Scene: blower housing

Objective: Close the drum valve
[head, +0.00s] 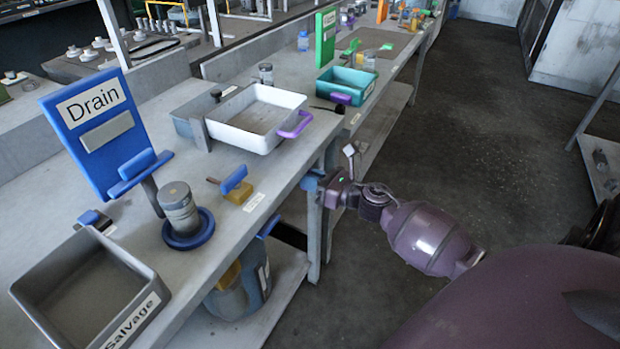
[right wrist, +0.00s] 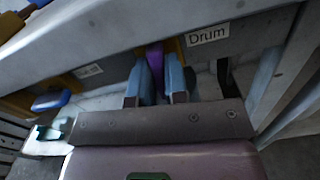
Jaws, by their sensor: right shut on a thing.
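In the right wrist view, a purple handle (right wrist: 155,62) stands below the bench edge, beside the label reading "Drum" (right wrist: 208,36); I take it to be the drum valve's handle. My right gripper (right wrist: 155,82) has its blue fingers on both sides of this handle and is shut on it. In the head view, my right gripper (head: 313,183) is at the bench's front edge. The handle cannot be made out there, and the valve body is mostly hidden. My left gripper is not in view.
On the bench (head: 290,170) are a white tray (head: 262,137) with a purple grip, a blue lever on a yellow block (head: 238,193), a canister (head: 179,208), a "Salvage" tray (head: 90,285) and a "Drain" sign (head: 95,125). A bucket (head: 240,290) stands below.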

